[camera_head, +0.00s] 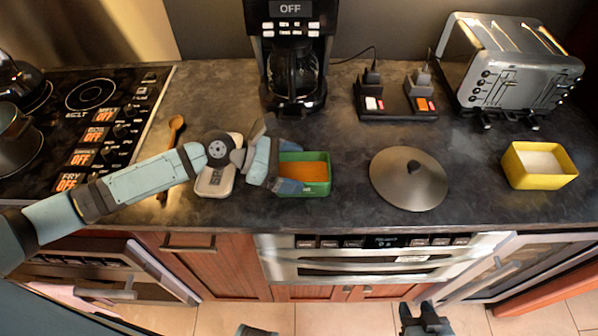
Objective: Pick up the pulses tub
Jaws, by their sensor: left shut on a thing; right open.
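A green tub (313,188) with an orange fill, which looks like the pulses tub, is at the middle of the dark counter. My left gripper (285,184) is at the tub's left side and is shut on its wall. The gripper hides the tub's left end, and I cannot tell whether the tub is off the counter. My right gripper (424,318) is low at the bottom edge of the view, in front of the drawers, open and empty.
A metal lid (408,180) lies right of the green tub. A yellow tub (540,166) with white fill, a toaster (508,75) and a coffee maker (293,60) stand around. A white scale-like device (215,181) and a wooden spoon (176,126) lie left, beside the stove.

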